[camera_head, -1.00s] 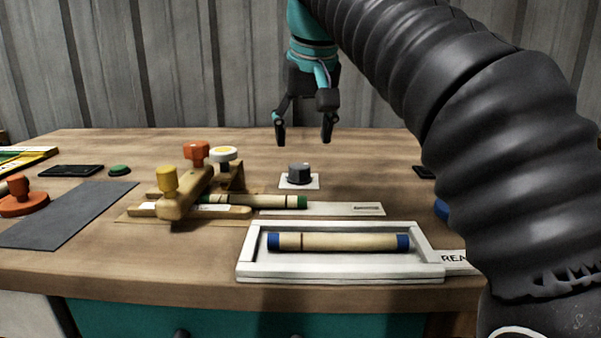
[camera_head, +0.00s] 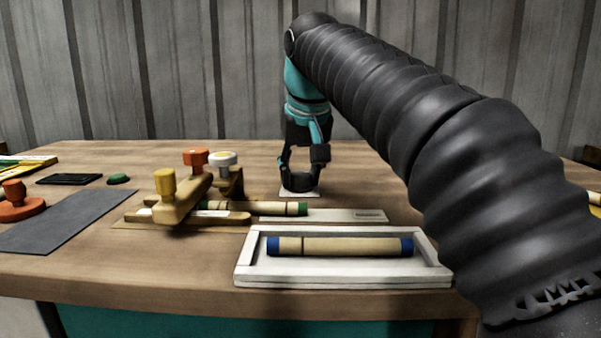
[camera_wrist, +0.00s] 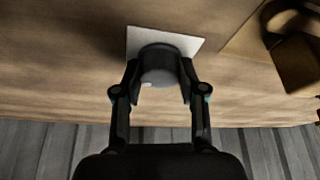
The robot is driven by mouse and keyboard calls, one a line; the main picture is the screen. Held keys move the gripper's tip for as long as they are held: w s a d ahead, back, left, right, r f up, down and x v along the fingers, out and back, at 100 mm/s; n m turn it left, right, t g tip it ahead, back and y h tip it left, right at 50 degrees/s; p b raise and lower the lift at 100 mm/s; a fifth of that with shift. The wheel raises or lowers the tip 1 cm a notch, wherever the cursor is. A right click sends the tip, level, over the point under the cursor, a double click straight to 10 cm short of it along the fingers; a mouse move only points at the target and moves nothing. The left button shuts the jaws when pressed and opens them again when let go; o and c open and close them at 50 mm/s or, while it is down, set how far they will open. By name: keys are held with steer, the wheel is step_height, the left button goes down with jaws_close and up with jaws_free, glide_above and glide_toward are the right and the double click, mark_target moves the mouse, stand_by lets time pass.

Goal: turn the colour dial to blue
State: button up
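The colour dial is a dark grey round knob on a small white square plate, standing on the table in the head view (camera_head: 299,182). In the wrist view the knob (camera_wrist: 159,66) lies between my two fingers, over the white plate (camera_wrist: 190,43). My gripper (camera_head: 302,178) points down with one finger on each side of the knob. The fingertips appear to press against its sides, and it also shows in the wrist view (camera_wrist: 159,78). A small pale mark shows on the knob's edge in the wrist view. I cannot make out any colour marks.
A wooden jig (camera_head: 186,198) with yellow, orange and white knobs stands left of the dial. A green-ended rattan piece (camera_head: 270,208) lies in it. A white tray (camera_head: 340,282) in front holds a blue-ended piece (camera_head: 340,246).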

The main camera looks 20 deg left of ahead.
steer(key=c, duration=0.4)
steer(key=shift+c, duration=0.2)
